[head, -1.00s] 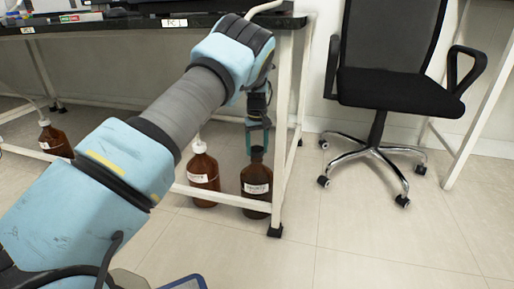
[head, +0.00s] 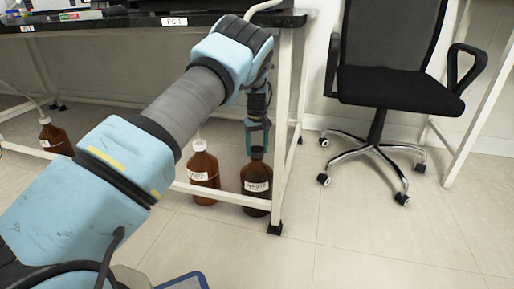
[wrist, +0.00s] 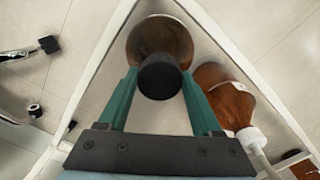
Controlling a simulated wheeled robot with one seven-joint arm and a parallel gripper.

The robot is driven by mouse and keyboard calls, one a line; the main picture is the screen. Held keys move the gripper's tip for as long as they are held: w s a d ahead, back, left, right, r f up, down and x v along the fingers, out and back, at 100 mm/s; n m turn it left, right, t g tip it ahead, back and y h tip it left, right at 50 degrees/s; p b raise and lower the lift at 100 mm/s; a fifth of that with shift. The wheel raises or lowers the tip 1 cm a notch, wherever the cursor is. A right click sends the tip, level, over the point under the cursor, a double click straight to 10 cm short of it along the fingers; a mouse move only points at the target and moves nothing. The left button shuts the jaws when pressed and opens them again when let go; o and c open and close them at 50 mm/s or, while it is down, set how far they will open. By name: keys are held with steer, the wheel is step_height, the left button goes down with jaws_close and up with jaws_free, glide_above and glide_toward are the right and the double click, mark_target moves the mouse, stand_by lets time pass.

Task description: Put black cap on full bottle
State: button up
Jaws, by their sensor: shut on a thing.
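An amber bottle (head: 256,182) with a white label stands upright on the floor under the table's right end. My gripper (head: 258,142) points straight down over its neck. In the wrist view my gripper (wrist: 160,80) has its green fingers on either side of the black cap (wrist: 160,79), shut on it. The cap lies over the amber bottle (wrist: 160,38) in that view, at the bottle's mouth. The cap (head: 257,153) also shows between the fingertips in the head view. Whether it is fully seated on the neck cannot be told.
A second amber bottle (head: 203,172) with a white cap and tube stands close to the left. A white table leg (head: 282,165) stands just right of the held cap. A third amber bottle (head: 55,139) is far left. A black office chair (head: 390,90) stands right.

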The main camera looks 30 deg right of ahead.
steer(key=shift+f, duration=0.35)
stand_by(0.7)
steer(key=o, duration=1.4)
steer(key=shift+c, duration=0.2)
steer(key=shift+r, duration=0.1)
